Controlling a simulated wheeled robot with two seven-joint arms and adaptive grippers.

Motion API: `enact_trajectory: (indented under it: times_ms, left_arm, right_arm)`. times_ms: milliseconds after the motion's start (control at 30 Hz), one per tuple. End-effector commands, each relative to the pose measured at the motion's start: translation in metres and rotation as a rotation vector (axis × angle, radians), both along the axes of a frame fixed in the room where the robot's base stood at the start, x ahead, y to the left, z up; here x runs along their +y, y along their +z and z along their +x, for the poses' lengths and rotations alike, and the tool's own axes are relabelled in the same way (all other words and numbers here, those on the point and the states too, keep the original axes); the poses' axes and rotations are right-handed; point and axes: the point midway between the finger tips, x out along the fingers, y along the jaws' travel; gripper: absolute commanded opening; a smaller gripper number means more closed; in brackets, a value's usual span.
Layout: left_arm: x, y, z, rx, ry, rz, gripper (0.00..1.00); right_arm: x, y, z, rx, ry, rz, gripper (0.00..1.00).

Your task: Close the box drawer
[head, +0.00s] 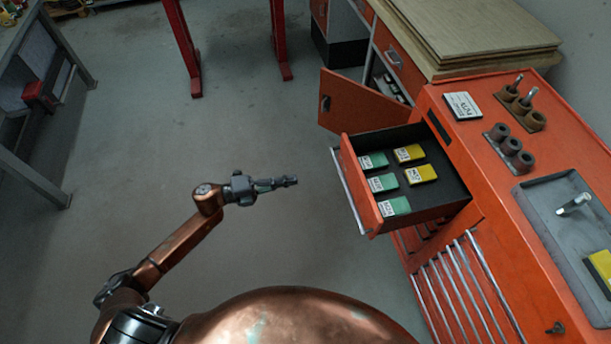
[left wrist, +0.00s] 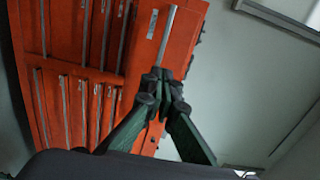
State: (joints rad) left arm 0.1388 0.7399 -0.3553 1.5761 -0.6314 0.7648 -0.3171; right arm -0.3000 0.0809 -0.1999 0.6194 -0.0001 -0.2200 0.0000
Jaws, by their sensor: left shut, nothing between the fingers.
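The box drawer (head: 360,187) is pulled out of the orange cabinet (head: 483,148) in the head view. Its orange front has a long silver handle (head: 347,190) facing left. Several small green boxes (head: 382,183) and two yellow boxes (head: 420,174) lie inside on its dark floor. My left gripper (head: 290,181) is shut and empty, left of the drawer front with a visible gap, its fingertips pointing right. In the left wrist view, the shut fingertips (left wrist: 163,76) overlap the orange drawer fronts (left wrist: 85,75) and a silver handle (left wrist: 167,35). Contact cannot be told there. My right gripper is not in view.
An orange cabinet door (head: 358,102) stands open just behind the drawer. More drawers with silver handles (head: 466,285) sit below. A tray (head: 565,235) and dark holders (head: 508,148) stand on the cabinet top. A workbench (head: 40,95) is far left. The grey floor between is clear.

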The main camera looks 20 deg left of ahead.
Motion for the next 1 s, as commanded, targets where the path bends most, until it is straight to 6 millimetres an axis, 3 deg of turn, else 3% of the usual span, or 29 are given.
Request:
enact_trajectory:
  times_ms: [400,600,1000]
  left_arm:
    - [-0.071,-0.001,0.042,0.002,0.002,-0.003,0.00]
    - [-0.098,-0.001,0.057,0.002,0.002,-0.002,0.00]
    - [-0.111,-0.001,0.065,0.003,0.004,-0.002,0.00]
  right_arm:
    - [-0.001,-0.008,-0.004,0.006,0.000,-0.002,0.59]
    - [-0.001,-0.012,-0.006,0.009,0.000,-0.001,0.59]
    - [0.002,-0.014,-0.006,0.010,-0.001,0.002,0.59]
